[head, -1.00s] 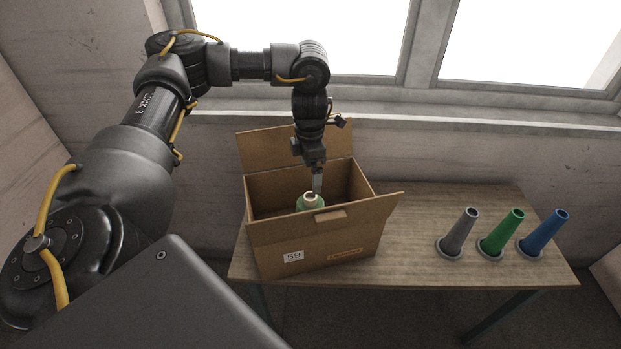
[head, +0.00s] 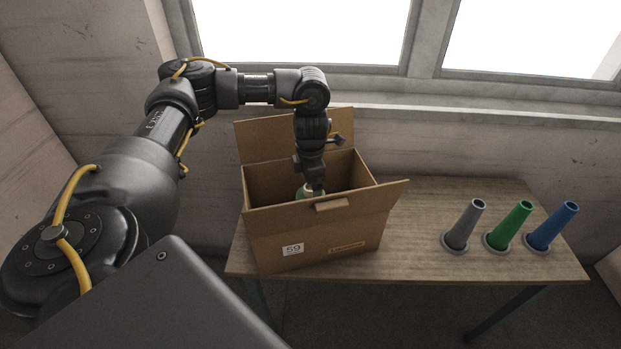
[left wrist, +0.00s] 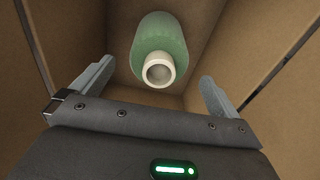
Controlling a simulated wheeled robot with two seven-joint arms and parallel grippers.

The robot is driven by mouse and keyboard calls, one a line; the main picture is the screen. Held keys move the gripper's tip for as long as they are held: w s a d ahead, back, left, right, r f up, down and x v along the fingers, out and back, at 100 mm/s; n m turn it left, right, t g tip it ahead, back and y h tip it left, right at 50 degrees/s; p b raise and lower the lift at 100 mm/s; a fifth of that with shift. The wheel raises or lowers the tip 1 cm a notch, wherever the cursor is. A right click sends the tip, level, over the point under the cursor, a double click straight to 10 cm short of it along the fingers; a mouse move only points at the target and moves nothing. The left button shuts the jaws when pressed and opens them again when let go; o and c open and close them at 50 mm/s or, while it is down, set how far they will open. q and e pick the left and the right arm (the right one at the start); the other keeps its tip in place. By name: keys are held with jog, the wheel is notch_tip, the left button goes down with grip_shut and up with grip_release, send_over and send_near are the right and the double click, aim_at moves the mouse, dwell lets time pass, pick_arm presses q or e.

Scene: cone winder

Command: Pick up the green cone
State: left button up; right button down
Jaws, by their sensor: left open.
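The green cone (head: 301,191) is inside the cardboard box, mostly hidden by the front wall and my left gripper. In the left wrist view the pale green cone (left wrist: 160,38) shows with a white tube end toward the camera, beyond and between my open fingers. My left gripper (head: 312,187) points down into the box at the cone. Its two fingers (left wrist: 155,85) stand apart on either side of the tube end, with nothing visibly gripped. My right gripper is not in view.
The open cardboard box (head: 335,238) stands on a wooden table (head: 412,240), its walls close around my left gripper. Grey (head: 464,224), green (head: 510,225) and blue (head: 552,226) tapered posts stand on round bases at the right. The table between box and posts is clear.

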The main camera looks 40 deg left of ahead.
aim_at(311, 196)
pick_arm(q)
notch_tip(311, 196, down, 4)
jog(key=shift+w+f+p, duration=0.15)
jog(key=shift+f+p, duration=0.05)
jog(key=shift+p, duration=0.75)
jog(key=shift+f, duration=0.4)
jog(key=shift+c, duration=0.3)
